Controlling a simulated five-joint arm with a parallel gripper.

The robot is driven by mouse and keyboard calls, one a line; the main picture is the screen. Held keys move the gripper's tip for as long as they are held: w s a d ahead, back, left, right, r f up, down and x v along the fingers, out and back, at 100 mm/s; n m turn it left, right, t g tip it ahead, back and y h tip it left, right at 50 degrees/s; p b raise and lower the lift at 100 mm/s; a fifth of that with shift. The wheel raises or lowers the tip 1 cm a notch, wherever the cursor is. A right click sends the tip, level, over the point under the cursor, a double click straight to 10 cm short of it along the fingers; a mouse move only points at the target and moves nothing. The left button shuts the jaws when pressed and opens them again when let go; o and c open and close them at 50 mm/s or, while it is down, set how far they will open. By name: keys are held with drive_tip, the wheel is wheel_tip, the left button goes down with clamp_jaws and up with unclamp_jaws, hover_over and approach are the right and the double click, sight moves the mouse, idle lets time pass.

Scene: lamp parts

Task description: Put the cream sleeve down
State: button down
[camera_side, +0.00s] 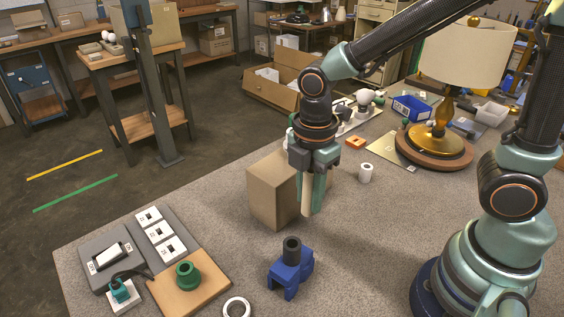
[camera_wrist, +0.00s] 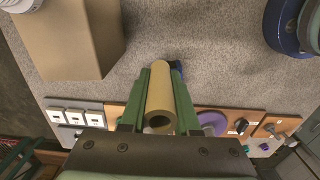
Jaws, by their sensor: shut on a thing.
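The cream sleeve (camera_wrist: 162,88) is a hollow tube with its open end toward the camera in the wrist view. In the side view the cream sleeve (camera_side: 306,196) hangs upright, partly covered by a finger. My gripper (camera_side: 314,190) is shut on it, with a green finger on each side; my gripper also shows in the wrist view (camera_wrist: 159,100). It holds the sleeve above the grey speckled table (camera_side: 385,235), and the lower end looks clear of the surface. The sleeve is beside the cardboard box (camera_side: 271,195) and behind the blue holder.
A blue holder (camera_side: 290,275) with a dark cylinder stands in front. A wooden board (camera_side: 205,290) with a green ring part lies front left. The table's middle right is bare.

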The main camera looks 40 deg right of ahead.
drive_tip(key=shift+m, duration=0.8)
drive_tip(key=r, duration=0.5)
drive_tip(key=d+r, duration=0.1)
drive_tip(key=r, duration=0.1)
drive_tip(key=shift+w+r, duration=0.3)
drive_tip(key=shift+r, duration=0.1)
drive_tip(key=w+d+f+m, duration=0.1)
drive_tip(key=w+d+m, duration=0.1)
drive_tip(key=d+m, duration=0.3)
drive_tip(key=w+d+f+m, duration=0.1)
drive_tip(key=d+m, duration=0.4)
drive_tip(key=m, duration=0.6)
drive_tip(key=shift+w+f, duration=0.35)
drive_tip(key=shift+f, duration=0.05)
drive_tip(key=s+a+r, duration=0.3)
drive_tip(key=s+a, duration=0.1)
drive_tip(key=a, duration=0.7)
wheel_tip(320, 180, down, 20)
drive_tip(key=shift+s+r, duration=0.15)
